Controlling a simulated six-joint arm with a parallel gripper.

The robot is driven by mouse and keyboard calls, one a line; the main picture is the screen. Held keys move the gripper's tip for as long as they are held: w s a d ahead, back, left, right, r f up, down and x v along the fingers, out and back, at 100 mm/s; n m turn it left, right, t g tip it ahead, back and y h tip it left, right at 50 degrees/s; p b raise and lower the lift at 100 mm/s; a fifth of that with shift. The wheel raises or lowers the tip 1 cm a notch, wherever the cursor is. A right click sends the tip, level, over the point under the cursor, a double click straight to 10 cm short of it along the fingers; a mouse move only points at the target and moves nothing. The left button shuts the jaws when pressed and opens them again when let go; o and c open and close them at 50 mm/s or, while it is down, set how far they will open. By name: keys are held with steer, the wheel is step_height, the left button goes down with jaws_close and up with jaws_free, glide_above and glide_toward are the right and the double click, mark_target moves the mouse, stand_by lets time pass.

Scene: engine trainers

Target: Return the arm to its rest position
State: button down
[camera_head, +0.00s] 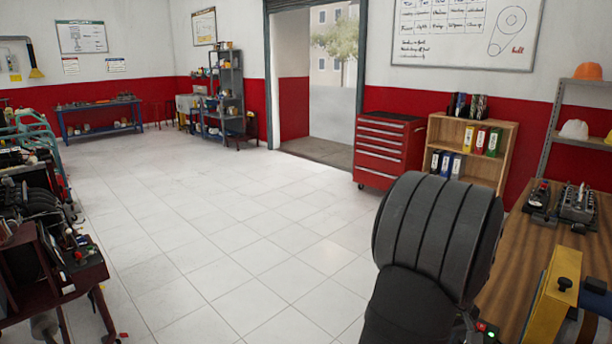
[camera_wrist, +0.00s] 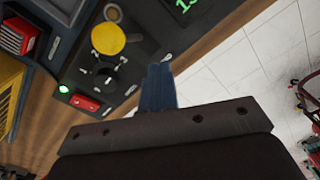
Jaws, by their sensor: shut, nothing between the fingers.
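My gripper (camera_wrist: 161,86) shows in the wrist view as dark blue fingers pressed together, shut and empty. It points over the edge of a dark control panel (camera_wrist: 140,62) on a wooden bench. The panel has a yellow knob (camera_wrist: 108,38), a black rotary dial (camera_wrist: 104,74), a red switch (camera_wrist: 86,103) and a lit green lamp (camera_wrist: 63,89). I cannot tell the gap between fingers and panel. In the head view my dark arm (camera_head: 438,235) fills the lower right, and my gripper does not show there.
The wooden bench (camera_head: 520,235) at the right carries a yellow device (camera_head: 551,300) and engine parts (camera_head: 577,205). A red tool chest (camera_head: 388,150) and a wooden shelf (camera_head: 462,168) stand behind. Engine trainers (camera_head: 45,250) line the left. The white tiled floor (camera_head: 230,240) between is clear.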

step_height(320, 180, up, 7)
steer(key=w+a, duration=0.1)
steer(key=shift+w+a, duration=0.4)
steer(key=c, duration=2.1)
jaws_free()
